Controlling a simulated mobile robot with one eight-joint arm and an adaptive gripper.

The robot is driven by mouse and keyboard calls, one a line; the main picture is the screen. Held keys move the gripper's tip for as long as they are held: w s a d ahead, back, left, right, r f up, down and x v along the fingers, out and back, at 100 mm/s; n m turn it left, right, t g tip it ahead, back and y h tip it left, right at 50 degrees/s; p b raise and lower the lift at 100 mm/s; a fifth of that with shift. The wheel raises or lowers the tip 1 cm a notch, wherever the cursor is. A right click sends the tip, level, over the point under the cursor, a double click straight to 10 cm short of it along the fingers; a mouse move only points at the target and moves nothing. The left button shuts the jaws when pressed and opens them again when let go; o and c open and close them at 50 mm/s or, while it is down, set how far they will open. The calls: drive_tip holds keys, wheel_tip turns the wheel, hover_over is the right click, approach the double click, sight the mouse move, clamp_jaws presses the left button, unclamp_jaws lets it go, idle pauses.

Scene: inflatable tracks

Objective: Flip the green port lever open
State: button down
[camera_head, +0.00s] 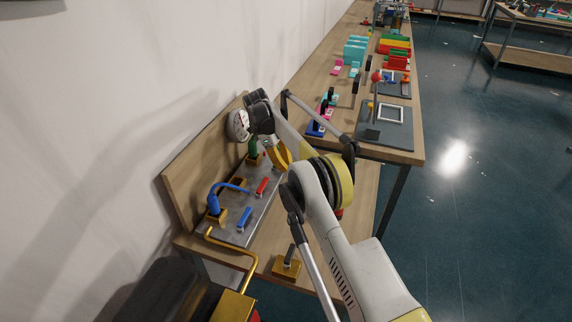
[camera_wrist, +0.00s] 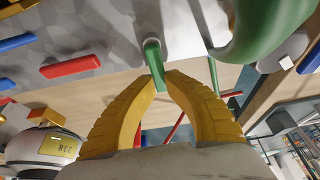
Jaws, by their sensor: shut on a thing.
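The green port lever (camera_wrist: 153,54) is a small green bar on the grey panel in the wrist view. My gripper (camera_wrist: 160,78) has its two curved yellow fingers closed around the lever's free end. A thick green pipe (camera_wrist: 262,32) curves close by on the right of the wrist view. In the head view the green pipe (camera_head: 253,149) shows at the back of the grey board, with a yellow finger of my gripper (camera_head: 281,153) beside it. The lever is hidden there behind my gripper and arm.
A red lever (camera_head: 262,186), a blue lever (camera_head: 244,217) and a blue pipe (camera_head: 213,199) are on the same grey board. A yellow pipe (camera_head: 238,261) bends across the front. A wooden table (camera_head: 410,153) with blocks and tools stands behind. The floor at right is clear.

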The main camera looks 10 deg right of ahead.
drive_tip(key=shift+f, duration=0.15)
drive_tip(key=c, duration=1.4)
unclamp_jaws()
wheel_tip(320, 180, up, 10)
drive_tip(key=shift+r, duration=0.1)
